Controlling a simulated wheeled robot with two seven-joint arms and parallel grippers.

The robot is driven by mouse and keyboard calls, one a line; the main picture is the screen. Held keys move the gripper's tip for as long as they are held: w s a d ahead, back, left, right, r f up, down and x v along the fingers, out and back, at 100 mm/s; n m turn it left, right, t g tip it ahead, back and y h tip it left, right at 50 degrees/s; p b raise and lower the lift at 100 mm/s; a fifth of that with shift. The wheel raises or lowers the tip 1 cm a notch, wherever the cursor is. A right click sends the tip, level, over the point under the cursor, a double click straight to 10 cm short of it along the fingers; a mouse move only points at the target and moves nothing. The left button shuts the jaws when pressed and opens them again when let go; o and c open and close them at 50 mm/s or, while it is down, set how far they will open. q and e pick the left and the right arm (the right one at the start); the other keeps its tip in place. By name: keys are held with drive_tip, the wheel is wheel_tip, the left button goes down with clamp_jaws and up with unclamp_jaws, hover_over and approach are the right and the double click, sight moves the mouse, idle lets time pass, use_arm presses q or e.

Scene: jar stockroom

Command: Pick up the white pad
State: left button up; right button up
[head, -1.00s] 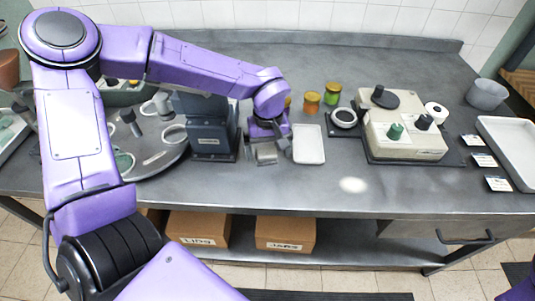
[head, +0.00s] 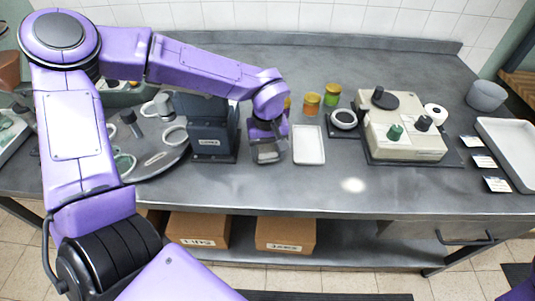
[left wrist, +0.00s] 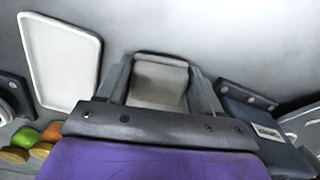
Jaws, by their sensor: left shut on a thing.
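The white pad (left wrist: 160,82) is a pale, greyish-white block between the two fingers of my left gripper in the left wrist view. In the head view the pad (head: 268,155) shows low between the fingers, partly hidden by them. My left gripper (head: 268,147) points down at the bench and is shut on the pad, one finger on each side. The left gripper also shows in the left wrist view (left wrist: 160,72). The pad is at or very near the bench top; I cannot tell if it touches. My right gripper is not in view.
A shallow white tray (head: 309,157) lies close to the right of the gripper. A dark blue-grey machine (head: 211,135) stands close to the left. Two small jars, orange (head: 312,101) and green (head: 332,92), stand behind. A beige machine (head: 405,143) is farther right. The front bench is clear.

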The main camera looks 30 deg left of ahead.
use_arm(q)
drive_tip(key=s+d+r+b, duration=0.1)
drive_tip(key=s+d+r, duration=0.6)
drive_tip(key=s+r, duration=0.4)
drive_tip(key=shift+s+d+r, duration=0.25)
drive_tip(key=shift+s+d, duration=0.05)
drive_tip(key=shift+s, duration=0.2)
drive_tip(key=shift+o, duration=0.6)
drive_tip(key=shift+w, duration=0.1)
